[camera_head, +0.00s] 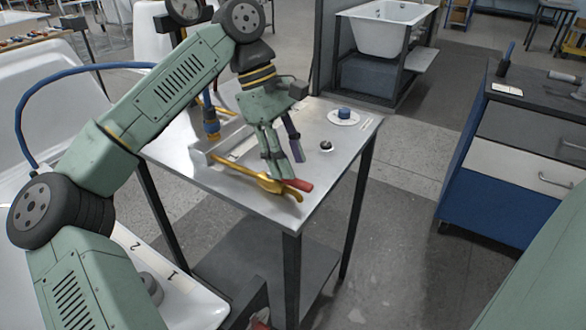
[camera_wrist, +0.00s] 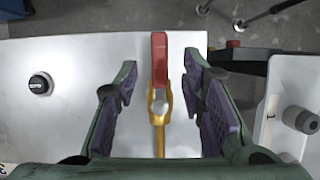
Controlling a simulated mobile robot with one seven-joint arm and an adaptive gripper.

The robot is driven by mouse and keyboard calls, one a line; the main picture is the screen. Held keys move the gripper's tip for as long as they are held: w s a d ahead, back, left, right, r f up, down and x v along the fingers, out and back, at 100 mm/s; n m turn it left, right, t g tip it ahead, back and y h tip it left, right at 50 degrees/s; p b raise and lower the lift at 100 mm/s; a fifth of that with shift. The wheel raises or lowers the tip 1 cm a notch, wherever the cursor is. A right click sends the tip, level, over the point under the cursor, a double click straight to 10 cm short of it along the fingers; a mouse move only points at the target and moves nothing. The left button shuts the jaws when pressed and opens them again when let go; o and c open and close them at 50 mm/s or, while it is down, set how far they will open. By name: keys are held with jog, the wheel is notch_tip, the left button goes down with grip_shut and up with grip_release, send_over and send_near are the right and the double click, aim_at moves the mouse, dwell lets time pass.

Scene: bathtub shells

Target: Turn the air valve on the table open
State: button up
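The air valve (camera_head: 270,184) is a yellow fitting on a yellow pipe near the front edge of the metal table (camera_head: 228,181). Its red lever handle (camera_head: 298,185) points along the pipe, toward the table's front right corner. In the wrist view, the handle (camera_wrist: 159,60) lies above the yellow valve body (camera_wrist: 160,107), in line with it. My gripper (camera_head: 289,166) is above the valve and points down. In the wrist view, my gripper (camera_wrist: 160,80) is open, with one purple-padded finger on each side of the handle and visible gaps. Contact with the valve is not seen.
A black knob (camera_head: 326,146) and a blue knob (camera_head: 344,113) on a white disc are on the table's right. A blue hose with a brass end (camera_head: 212,128) hangs at the left. A blue drawer cabinet (camera_head: 489,195) stands right across clear floor; white shells are left.

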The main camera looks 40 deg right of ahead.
jog(key=v, duration=0.8)
jog(key=shift+r, duration=0.35)
jog(key=shift+w, duration=0.1)
